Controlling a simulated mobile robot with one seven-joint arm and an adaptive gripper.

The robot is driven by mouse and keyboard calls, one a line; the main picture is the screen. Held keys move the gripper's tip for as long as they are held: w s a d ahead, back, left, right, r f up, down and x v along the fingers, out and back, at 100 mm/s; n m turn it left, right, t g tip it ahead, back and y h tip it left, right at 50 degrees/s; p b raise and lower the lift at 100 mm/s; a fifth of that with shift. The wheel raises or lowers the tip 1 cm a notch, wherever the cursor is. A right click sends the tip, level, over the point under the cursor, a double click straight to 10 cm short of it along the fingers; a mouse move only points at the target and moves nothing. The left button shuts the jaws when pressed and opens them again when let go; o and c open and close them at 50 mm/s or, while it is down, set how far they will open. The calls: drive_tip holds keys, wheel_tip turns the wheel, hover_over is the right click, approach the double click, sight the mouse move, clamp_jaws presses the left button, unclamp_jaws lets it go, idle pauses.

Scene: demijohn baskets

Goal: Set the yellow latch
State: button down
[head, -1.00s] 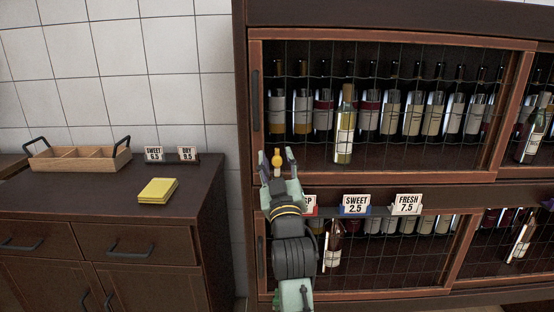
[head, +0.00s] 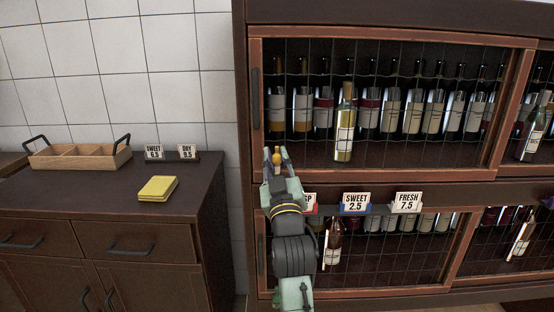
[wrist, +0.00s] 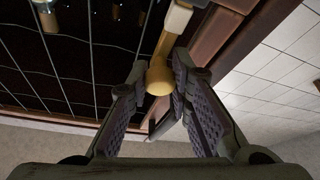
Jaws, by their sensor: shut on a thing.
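The yellow latch (head: 277,160) is on the left part of the lower frame of the upper wire-mesh door (head: 400,178). In the wrist view the latch (wrist: 159,78) shows as a rounded yellow knob on a stem, running up to a pale mount (wrist: 178,18). My gripper (head: 276,152) is at the latch, and its fingers are shut on the knob. In the wrist view my gripper (wrist: 155,88) has its ridged pads either side of the knob; the exact contact is hard to make out.
Bottles (head: 390,105) stand in rows behind the mesh, with one pale bottle (head: 345,125) in front. Price cards (head: 356,202) line the rail below the door. A dark counter (head: 90,205) at left holds a wooden tray (head: 80,158) and a yellow pad (head: 158,188).

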wheel_tip(320, 180, down, 3)
drive_tip(key=b, duration=0.3)
drive_tip(key=shift+f, duration=0.2)
drive_tip(key=c, duration=1.4)
unclamp_jaws()
drive_tip(key=shift+r, duration=0.1)
approach(277, 171)
drive_tip(key=s, duration=0.4)
drive_tip(key=shift+s+d+r, duration=0.15)
drive_tip(key=shift+s+r, duration=0.05)
drive_tip(key=shift+r, duration=0.1)
